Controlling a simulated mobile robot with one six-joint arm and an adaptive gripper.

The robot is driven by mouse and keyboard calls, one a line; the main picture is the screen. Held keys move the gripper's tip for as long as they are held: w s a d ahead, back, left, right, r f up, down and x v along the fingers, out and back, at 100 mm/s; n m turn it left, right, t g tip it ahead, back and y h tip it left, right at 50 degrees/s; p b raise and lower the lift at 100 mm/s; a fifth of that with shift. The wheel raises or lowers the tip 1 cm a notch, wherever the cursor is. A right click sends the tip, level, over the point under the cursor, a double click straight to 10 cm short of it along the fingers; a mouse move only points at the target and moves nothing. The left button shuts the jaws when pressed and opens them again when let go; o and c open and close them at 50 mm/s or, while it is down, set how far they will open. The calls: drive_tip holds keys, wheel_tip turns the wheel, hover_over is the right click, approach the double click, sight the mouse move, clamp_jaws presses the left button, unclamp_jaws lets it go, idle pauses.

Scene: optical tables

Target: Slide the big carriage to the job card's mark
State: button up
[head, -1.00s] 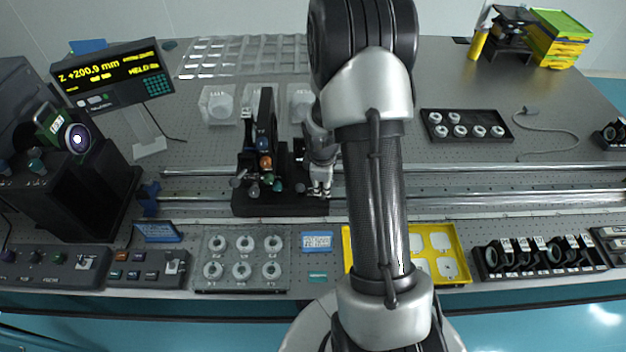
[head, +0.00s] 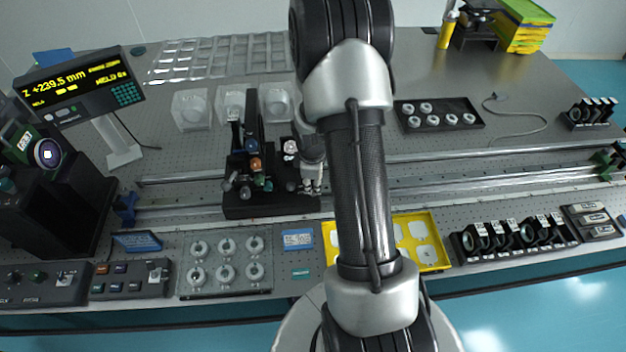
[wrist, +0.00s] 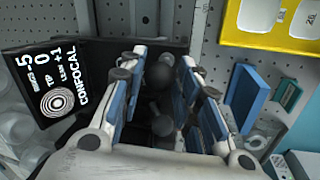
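The big carriage (head: 270,203) is a black block with upright plates and coloured knobs, sitting on the long rail. My gripper (head: 312,188) is low at its right end. In the wrist view my gripper (wrist: 162,62) has its two blue-padded fingers apart, on either side of a dark round knob (wrist: 160,73), with gaps showing beside it. Whether a finger touches the knob is hard to tell. The readout (head: 75,88) shows Z +239.5 mm. A blue card (head: 298,239) lies in front of the rail; its writing is too small to read.
The rail (head: 480,170) runs on to the right, clear beyond my arm. A yellow tray (head: 437,265), black lens holders (head: 515,237) and a ring tray (head: 225,288) line the front edge. Clear boxes (head: 192,110) stand behind the carriage. A black CONFOCAL panel (wrist: 45,85) shows in the wrist view.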

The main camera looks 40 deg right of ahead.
drive_tip(key=o, duration=0.3)
wheel_tip(320, 180, up, 12)
drive_tip(key=s+a, duration=0.1)
drive_tip(key=shift+s+a, duration=0.3)
drive_tip(key=shift+a, duration=0.05)
idle(0.6)
